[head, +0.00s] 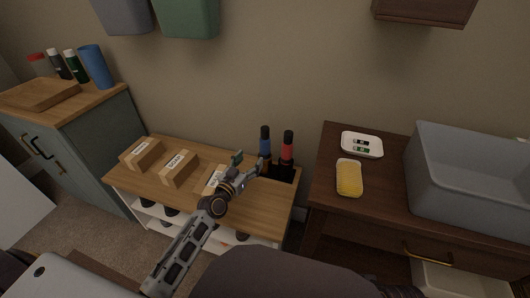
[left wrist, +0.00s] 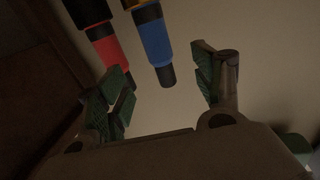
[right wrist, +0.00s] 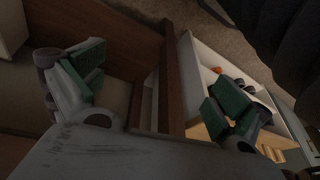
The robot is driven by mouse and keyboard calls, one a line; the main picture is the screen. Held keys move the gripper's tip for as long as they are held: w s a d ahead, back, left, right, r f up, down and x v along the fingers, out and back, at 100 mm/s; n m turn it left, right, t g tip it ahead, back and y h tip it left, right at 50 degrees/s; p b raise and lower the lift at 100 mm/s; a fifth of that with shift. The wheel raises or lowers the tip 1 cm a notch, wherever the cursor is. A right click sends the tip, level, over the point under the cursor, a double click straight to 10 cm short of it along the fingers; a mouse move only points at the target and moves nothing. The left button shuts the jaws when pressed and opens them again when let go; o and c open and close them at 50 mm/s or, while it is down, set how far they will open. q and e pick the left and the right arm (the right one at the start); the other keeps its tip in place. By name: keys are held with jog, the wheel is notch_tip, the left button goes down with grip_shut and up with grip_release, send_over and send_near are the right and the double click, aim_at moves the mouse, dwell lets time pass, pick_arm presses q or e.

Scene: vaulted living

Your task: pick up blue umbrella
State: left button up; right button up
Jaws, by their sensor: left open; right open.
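The blue umbrella (head: 265,143), folded with black ends, stands upright in a dark holder (head: 285,174) at the right end of the low wooden bench. A red umbrella (head: 287,150) stands just right of it. My left gripper (head: 249,165) is open beside the blue umbrella, on its near left side. In the left wrist view the blue umbrella (left wrist: 156,43) lies ahead of the open fingers (left wrist: 163,88), with nothing gripped. The red umbrella (left wrist: 109,48) is near the other finger. My right gripper (right wrist: 157,85) is open and empty in the right wrist view, low near furniture.
Boxes labelled soap (head: 178,168) sit on the bench (head: 150,187).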

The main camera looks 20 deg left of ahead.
aim_at(262, 146)
pick_arm(q)
jog(key=w, duration=0.2)
jog(key=w+d+b, duration=0.1)
jog(key=w, duration=0.1)
jog(key=shift+w, duration=0.35)
jog(key=shift+w+d, duration=0.15)
jog(key=shift+w, duration=0.8)
jog(key=shift+w+d, duration=0.1)
jog(key=shift+w, duration=0.25)
pick_arm(e)
jog(key=f, duration=0.2)
jog(key=a+f, duration=0.1)
jog(key=shift+w+f+y, duration=0.25)
jog(key=shift+y, duration=0.05)
pick_arm(q)
jog(key=shift+w, duration=0.15)
pick_arm(e)
jog(key=shift+r, duration=0.1)
